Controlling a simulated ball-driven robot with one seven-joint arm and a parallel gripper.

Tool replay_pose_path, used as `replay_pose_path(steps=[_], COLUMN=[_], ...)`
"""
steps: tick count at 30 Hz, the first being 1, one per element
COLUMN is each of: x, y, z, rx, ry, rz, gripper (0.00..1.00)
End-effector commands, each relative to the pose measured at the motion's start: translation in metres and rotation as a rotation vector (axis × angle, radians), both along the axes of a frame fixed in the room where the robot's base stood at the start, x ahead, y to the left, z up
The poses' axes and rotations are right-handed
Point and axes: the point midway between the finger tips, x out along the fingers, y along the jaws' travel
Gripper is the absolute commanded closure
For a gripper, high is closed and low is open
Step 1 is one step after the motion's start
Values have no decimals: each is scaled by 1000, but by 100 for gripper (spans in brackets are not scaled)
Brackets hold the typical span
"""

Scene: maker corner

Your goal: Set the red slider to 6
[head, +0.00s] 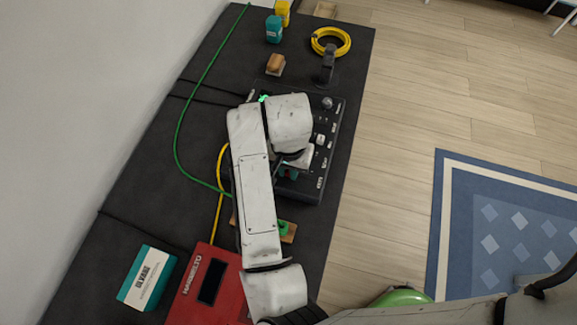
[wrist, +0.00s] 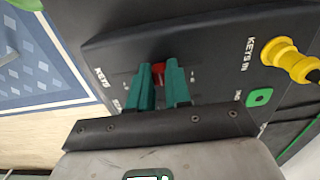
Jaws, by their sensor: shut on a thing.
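The red slider (wrist: 158,72) is a small red knob on the dark control panel (wrist: 215,50), seen in the wrist view between my fingertips. My gripper (wrist: 159,82) has two teal fingers that are shut on the red slider. The fingers cover most of the slider, its slot and much of its scale, so I cannot read its value. In the head view my gripper (head: 289,173) is over the near part of the panel (head: 308,190), and my arm hides the slider.
A yellow plug (wrist: 285,55) labelled KEYS IN and a green square (wrist: 259,97) are on the panel. In the head view, a red device (head: 225,300) and a teal-white box (head: 147,278) stand nearer. A yellow cable coil (head: 331,41) lies at the far end.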

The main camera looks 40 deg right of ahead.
Motion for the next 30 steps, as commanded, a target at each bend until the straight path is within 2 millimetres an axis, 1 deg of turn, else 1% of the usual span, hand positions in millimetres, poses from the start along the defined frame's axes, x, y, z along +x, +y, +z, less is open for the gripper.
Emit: replay_pose_path(steps=[5, 6, 14, 23, 26, 30], x=[1, 1, 0, 1, 1, 1], y=[0, 0, 0, 0, 0, 0], z=[1, 1, 1, 4, 13, 37], rx=[0, 0, 0, 0, 0, 0], ry=[-2, -1, -1, -2, -3, -5], rz=[0, 0, 0, 0, 0, -3], gripper=[100, 81, 56, 55, 55, 55])
